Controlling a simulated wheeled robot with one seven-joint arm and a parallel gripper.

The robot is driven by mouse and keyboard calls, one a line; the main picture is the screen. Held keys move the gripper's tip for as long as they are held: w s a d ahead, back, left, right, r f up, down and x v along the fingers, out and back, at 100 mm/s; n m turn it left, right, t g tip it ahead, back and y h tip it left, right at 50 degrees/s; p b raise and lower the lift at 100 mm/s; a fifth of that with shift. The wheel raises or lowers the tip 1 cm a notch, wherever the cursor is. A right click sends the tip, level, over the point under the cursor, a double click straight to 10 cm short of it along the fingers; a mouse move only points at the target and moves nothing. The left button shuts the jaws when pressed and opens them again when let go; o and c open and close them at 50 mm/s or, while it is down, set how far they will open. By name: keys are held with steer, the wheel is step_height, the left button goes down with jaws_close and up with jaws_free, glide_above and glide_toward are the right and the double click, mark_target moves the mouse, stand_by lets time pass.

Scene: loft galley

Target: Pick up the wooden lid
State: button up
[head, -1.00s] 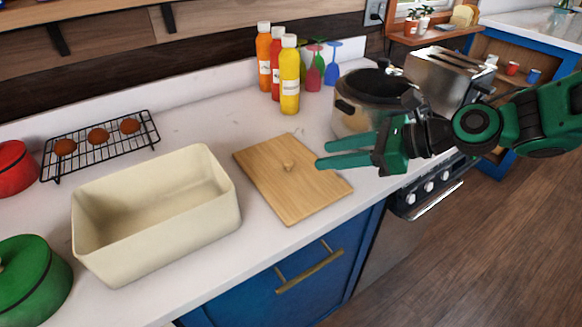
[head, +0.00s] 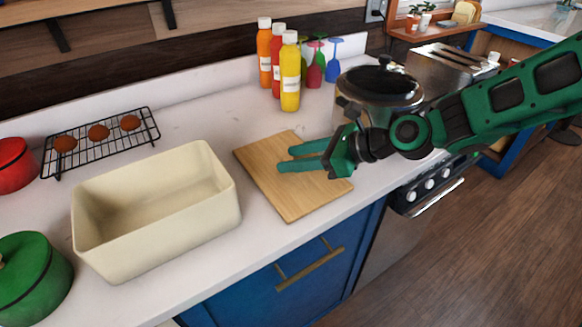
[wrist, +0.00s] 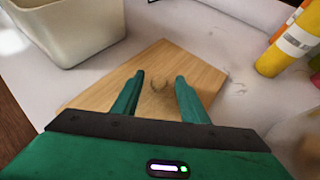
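The wooden lid (head: 297,204) is a flat, light-brown rectangular board lying on the white counter, right of the cream bin. My gripper (head: 285,159) is over the lid from the right, with its green fingers pointing left. The fingers are apart and hold nothing. In the wrist view, the lid (wrist: 185,62) lies below and beyond the fingers.
The open cream bin (head: 160,232) stands close left of the lid. A steel pot (head: 380,88) with a black lid stands behind my gripper. Sauce bottles (head: 290,80) and coloured glasses (head: 332,70) stand at the back. The counter's front edge runs near the lid's front corner.

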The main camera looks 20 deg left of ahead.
jaws_close()
steer(key=shift+r, duration=0.15)
